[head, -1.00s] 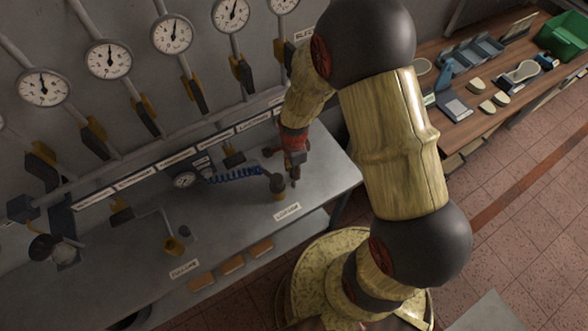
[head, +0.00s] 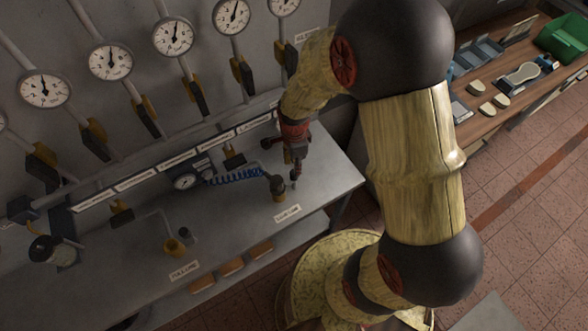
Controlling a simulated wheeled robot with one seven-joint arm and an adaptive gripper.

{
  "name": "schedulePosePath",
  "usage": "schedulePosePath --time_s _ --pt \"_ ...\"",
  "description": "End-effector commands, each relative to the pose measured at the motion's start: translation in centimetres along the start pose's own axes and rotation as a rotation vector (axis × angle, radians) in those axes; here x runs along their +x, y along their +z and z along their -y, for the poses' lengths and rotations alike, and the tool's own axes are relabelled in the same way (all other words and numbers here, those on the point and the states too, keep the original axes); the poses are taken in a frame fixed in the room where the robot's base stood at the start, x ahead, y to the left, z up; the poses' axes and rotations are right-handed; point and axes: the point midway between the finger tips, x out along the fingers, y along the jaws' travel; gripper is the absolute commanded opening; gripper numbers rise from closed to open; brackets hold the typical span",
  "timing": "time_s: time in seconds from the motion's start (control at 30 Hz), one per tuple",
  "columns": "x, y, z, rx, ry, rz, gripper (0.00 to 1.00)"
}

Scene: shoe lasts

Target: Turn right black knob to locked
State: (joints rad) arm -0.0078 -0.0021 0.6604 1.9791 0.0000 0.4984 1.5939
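The right black knob (head: 277,182) sits on a short yellow-brown base on the grey bench, behind a white label too small to read. The fingers are too small and dark to tell open from shut. The knob's own marking or setting cannot be read.
A coiled blue hose (head: 235,176) and a small gauge (head: 184,182) lie behind and left of the knob. Gauges and valves with black handles line the wall. The bench right of my gripper is clear.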

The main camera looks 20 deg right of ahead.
Motion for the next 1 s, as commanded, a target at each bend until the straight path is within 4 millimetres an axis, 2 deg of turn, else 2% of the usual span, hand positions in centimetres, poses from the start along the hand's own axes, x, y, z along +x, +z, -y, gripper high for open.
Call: schedulePosePath --time_s 0.03,0.2,0.4,1.0 --pt "-1.2 0.0 0.1 0.000 -0.004 0.000 0.31" --pt "-4.3 0.0 0.0 0.000 -0.003 0.000 0.31" --pt "-6.3 0.0 0.0 0.000 0.000 0.000 0.31" --pt "-6.8 0.0 0.0 0.000 0.001 0.000 0.31"
